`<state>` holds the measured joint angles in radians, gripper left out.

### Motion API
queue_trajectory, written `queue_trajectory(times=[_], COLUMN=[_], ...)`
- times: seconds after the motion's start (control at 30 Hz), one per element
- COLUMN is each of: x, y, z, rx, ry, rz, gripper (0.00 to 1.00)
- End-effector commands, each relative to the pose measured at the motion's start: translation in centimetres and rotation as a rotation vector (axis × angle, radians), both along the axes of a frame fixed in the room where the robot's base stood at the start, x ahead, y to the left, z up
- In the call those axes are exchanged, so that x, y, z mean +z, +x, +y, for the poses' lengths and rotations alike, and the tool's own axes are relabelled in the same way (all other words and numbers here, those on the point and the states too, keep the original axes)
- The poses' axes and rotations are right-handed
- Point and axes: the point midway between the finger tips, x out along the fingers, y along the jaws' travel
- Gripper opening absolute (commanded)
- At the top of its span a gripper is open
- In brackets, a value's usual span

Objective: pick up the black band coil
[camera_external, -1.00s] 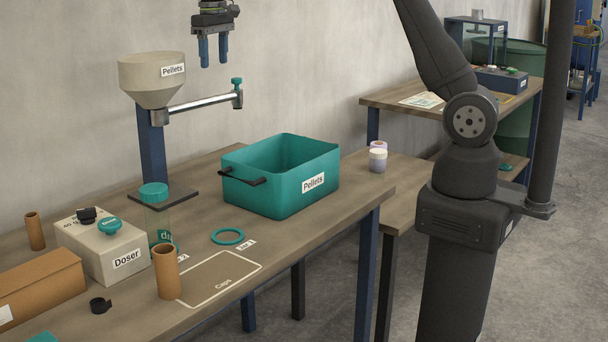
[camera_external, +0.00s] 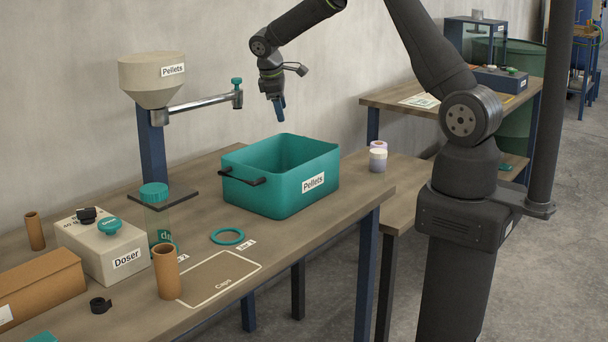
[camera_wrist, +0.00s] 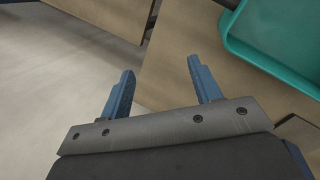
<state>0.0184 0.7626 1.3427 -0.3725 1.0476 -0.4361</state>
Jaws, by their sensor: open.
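The black band coil (camera_external: 100,305) lies on the front left of the wooden table, in front of the Doser box, with a short loose end at its right. It does not show in the wrist view. My gripper (camera_external: 281,116) hangs in the air above the back of the teal Pellets bin, far to the right of the coil. In the wrist view my gripper (camera_wrist: 164,88) has its two blue fingers spread apart, with nothing between them. Below them are the table edge and the floor.
The Doser box (camera_external: 112,248), a cardboard tube (camera_external: 166,272) and a brown box (camera_external: 38,288) stand around the coil. A teal ring (camera_external: 228,237) lies flat mid-table.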

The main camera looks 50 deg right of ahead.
Motion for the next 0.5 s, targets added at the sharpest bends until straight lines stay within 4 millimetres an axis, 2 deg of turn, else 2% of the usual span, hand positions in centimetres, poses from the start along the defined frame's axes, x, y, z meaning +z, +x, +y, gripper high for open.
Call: queue_trajectory(times=[0.03,0.1,0.2,0.3,0.4,0.5], x=[-2.9,-6.4,-10.6,-13.6,-15.6,-16.6], y=[-1.8,-4.3,-8.3,-11.8,-14.3,-15.5], z=[-3.9,-8.2,-12.9,-15.7,-17.0,-17.5], rx=[0.081,0.231,0.442,0.620,0.744,0.812], ry=[-0.032,-0.065,-0.086,-0.081,-0.068,-0.060], rz=[0.051,0.118,0.212,0.284,0.326,0.346], gripper=[0.58,0.58,0.58,0.58,0.58,0.58])
